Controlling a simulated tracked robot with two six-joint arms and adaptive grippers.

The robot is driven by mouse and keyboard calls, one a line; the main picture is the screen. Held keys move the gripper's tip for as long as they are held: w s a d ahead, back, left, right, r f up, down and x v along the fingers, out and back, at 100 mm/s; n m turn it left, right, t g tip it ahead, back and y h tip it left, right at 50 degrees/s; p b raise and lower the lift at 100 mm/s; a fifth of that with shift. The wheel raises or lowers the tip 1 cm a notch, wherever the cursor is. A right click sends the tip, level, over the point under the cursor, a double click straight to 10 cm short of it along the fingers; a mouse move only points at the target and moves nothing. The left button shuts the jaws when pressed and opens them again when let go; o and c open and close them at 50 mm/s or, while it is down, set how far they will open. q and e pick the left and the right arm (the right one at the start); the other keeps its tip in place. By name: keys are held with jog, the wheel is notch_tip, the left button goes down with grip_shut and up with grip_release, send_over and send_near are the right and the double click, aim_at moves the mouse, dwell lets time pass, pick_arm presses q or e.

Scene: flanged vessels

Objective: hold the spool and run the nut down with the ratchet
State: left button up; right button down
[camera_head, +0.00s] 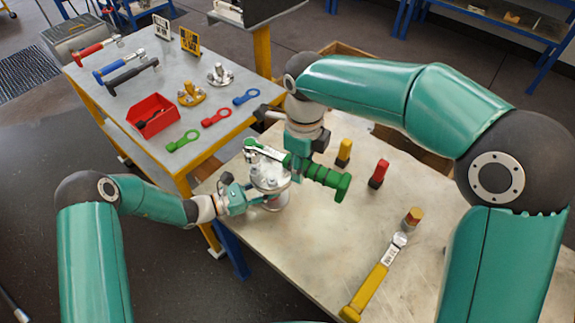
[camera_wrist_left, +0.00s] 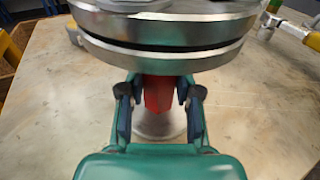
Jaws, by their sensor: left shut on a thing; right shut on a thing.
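The spool (camera_head: 270,184), a grey metal flanged piece, stands upright on the near table. My left gripper (camera_head: 250,197) reaches it from the left. In the left wrist view, my left gripper (camera_wrist_left: 160,108) is shut on the spool's red neck (camera_wrist_left: 158,92), just below the paired flanges (camera_wrist_left: 165,42). The ratchet with a green ribbed handle (camera_head: 328,178) lies across the top of the spool. My right gripper (camera_head: 299,163) comes down from above and is shut on the ratchet. The ratchet's head and the nut under it cannot be made out clearly.

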dwell(0.4)
pick_arm(q)
jog(key=o, duration=1.1)
jog(key=shift+a, duration=0.1)
jog(key=v, duration=1.1)
jog(key=shift+s+a, duration=0.1)
jog(key=shift+a, duration=0.25)
jog(key=shift+s+f, duration=0.1)
